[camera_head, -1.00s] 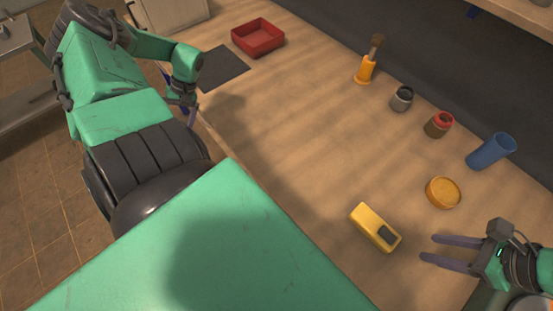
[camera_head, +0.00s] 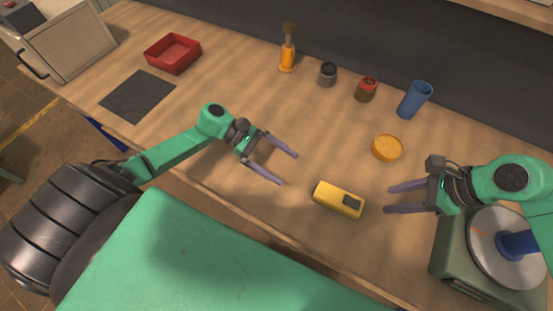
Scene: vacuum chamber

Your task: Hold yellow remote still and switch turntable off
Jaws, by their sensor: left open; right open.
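The yellow remote (camera_head: 328,196) lies on the bench, with a dark patch on its right end. My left gripper (camera_head: 290,168) is open and empty, up and to the left of the remote and apart from it. My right gripper (camera_head: 387,199) is open and empty, just right of the remote, its fingers pointing left towards it. The turntable (camera_head: 449,262) stands at the lower right, a green-grey box with a pale disc and a blue piece on top. My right arm hides part of it. I cannot make out whether it is on.
An orange round lid (camera_head: 387,147) lies behind the remote. A blue cup (camera_head: 414,99), a red-topped jar (camera_head: 366,90), a grey jar (camera_head: 327,74) and a brush in an orange holder (camera_head: 287,58) line the back. A red tray (camera_head: 172,54) and dark mat (camera_head: 138,96) are left.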

